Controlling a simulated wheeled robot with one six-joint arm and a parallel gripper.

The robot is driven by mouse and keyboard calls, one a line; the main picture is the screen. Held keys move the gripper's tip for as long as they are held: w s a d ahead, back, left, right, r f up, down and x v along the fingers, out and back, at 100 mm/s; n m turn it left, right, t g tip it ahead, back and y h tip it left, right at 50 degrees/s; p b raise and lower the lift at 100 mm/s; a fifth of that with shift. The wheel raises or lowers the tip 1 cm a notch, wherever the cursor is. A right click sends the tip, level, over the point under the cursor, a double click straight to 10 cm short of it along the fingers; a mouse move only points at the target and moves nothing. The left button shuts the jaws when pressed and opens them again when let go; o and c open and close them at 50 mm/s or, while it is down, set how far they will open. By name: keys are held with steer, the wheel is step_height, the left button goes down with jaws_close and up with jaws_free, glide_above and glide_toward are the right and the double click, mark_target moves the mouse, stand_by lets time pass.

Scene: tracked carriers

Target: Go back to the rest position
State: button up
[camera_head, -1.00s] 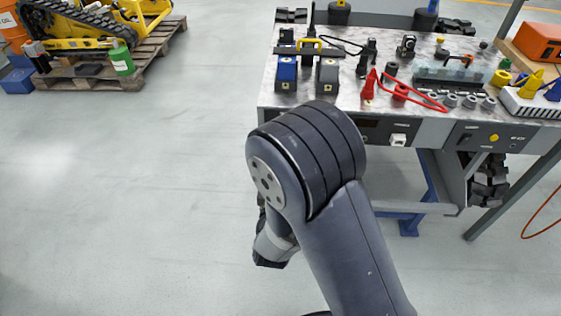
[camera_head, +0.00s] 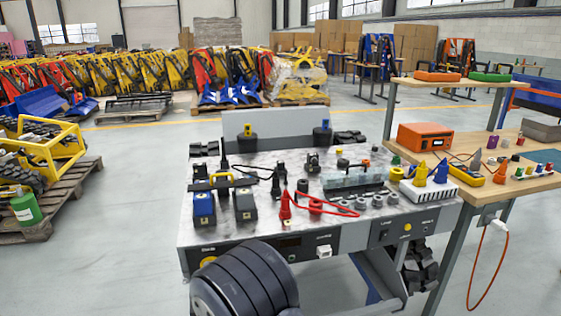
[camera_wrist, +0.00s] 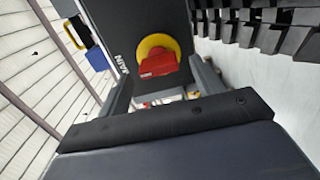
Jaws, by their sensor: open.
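In the head view, only one rounded dark joint of my arm (camera_head: 245,285) shows at the bottom, in front of the bench's front edge. My gripper is not in the head view. In the wrist view, my gripper (camera_wrist: 165,90) shows as a dark body across the bottom with grey fingers standing apart. Nothing is seen held between them. Beyond them is a black panel marked MAIN with a red knob on a yellow disc (camera_wrist: 157,60).
A metal-topped bench (camera_head: 265,170) carries blue and grey blocks, red cones and a red cable. A wooden workbench (camera_head: 510,165) stands at right with an orange box (camera_head: 425,137). A pallet with a yellow tracked machine is at left. Black track pads (camera_wrist: 265,25) show close by.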

steer(key=shift+w+a, duration=0.1)
steer(key=shift+w, duration=0.35)
